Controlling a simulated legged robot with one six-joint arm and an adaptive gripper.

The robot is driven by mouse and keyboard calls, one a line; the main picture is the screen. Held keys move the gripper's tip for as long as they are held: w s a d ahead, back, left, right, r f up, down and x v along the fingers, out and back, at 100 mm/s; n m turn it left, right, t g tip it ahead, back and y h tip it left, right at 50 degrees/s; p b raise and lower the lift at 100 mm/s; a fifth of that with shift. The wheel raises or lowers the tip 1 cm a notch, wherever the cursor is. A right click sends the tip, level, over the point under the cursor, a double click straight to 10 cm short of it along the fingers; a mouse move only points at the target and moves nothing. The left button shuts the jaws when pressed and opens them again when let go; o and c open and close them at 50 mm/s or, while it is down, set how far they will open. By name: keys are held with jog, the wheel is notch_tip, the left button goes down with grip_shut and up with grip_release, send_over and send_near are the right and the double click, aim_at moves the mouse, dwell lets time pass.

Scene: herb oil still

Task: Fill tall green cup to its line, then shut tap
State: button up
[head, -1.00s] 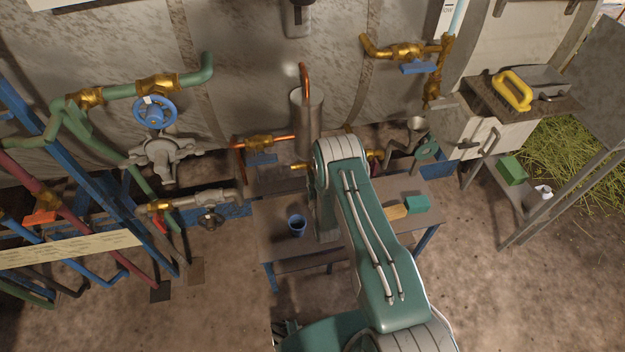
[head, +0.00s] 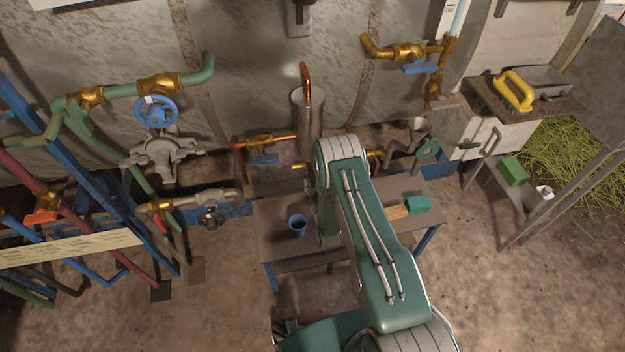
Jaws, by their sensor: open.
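I cannot make out a tall green cup in the head view; my own arm covers the middle of the bench (head: 279,243). A small blue cup (head: 297,230) stands upright on the bench, left of my arm, with a dark inside. I cannot see any flow. My forearm points down beside the blue cup; my gripper is hidden behind my arm.
A yellow block (head: 397,212) and a teal block (head: 417,204) lie on the bench right of my arm. Another brass valve with a blue lever (head: 420,68) is at upper right. Pipes and a blue handwheel (head: 155,112) crowd the left. The front left bench top is clear.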

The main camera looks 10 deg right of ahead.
jog(key=s, duration=1)
jog(key=shift+s, duration=0.2)
jog(key=g, duration=0.4)
send_near(311, 134)
jog(key=x, duration=0.6)
jog(key=shift+w, duration=0.1)
jog(key=s+r+g, duration=0.3)
jog(key=s+r, duration=0.4)
jog(key=r, duration=0.3)
jog(key=s+r+g, duration=0.2)
jog(key=s+r, duration=0.6)
jog(key=r, duration=0.2)
jog(key=s+r+g, duration=0.1)
jog(key=s+r, duration=0.1)
jog(key=s, duration=0.7)
jog(key=s+r+g, duration=0.2)
jog(key=s+r, duration=0.1)
jog(key=s, duration=0.7)
jog(key=shift+s+n, duration=0.3)
